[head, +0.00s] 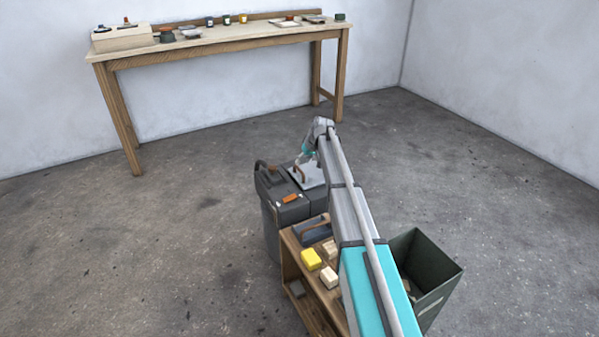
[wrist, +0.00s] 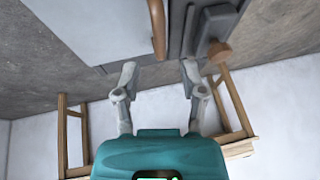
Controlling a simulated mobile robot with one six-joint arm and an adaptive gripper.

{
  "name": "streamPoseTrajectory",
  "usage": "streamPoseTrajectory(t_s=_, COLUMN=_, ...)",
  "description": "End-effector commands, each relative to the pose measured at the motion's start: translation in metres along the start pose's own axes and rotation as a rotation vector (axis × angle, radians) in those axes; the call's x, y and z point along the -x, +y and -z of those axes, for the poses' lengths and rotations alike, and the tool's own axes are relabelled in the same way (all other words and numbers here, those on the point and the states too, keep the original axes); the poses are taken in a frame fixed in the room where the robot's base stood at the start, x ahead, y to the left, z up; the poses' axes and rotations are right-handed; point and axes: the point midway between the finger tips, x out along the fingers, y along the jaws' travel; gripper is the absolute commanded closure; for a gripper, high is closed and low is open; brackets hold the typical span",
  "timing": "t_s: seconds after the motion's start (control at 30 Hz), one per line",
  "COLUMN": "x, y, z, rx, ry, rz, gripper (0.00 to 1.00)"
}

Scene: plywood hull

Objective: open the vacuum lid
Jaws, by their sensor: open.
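The vacuum (head: 272,215) is a dark grey box-shaped body standing on the floor in the head view. A pale grey lid panel (head: 312,178) lies on its top at the right, with a brown bar handle (head: 299,174). In the wrist view the lid (wrist: 95,25) fills the upper left, and the handle (wrist: 158,30) stands at its right edge. My gripper (wrist: 159,72) is open and empty, its two fingers apart and pointing toward the handle, which lines up with the gap between them. I cannot tell if they touch. In the head view my arm partly hides the lid.
A wooden cart (head: 291,262) with a yellow block (head: 311,258) and pale blocks stands in front of the vacuum. A dark green open bin (head: 440,290) is at the right. A long workbench (head: 225,42) with small items runs along the back wall. Floor is clear at left.

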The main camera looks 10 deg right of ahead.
Motion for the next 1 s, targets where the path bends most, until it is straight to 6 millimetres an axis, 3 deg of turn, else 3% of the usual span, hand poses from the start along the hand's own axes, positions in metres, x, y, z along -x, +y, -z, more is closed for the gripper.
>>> streamPoseTrajectory(t_s=0.43, x=-0.037, y=0.001, z=-0.001, rx=0.0, ry=0.0, rz=0.0, gripper=0.46)
streamPoseTrajectory(t_s=1.0, x=-0.044, y=0.0, z=0.0, rx=0.0, ry=0.0, rz=0.0, gripper=0.46)
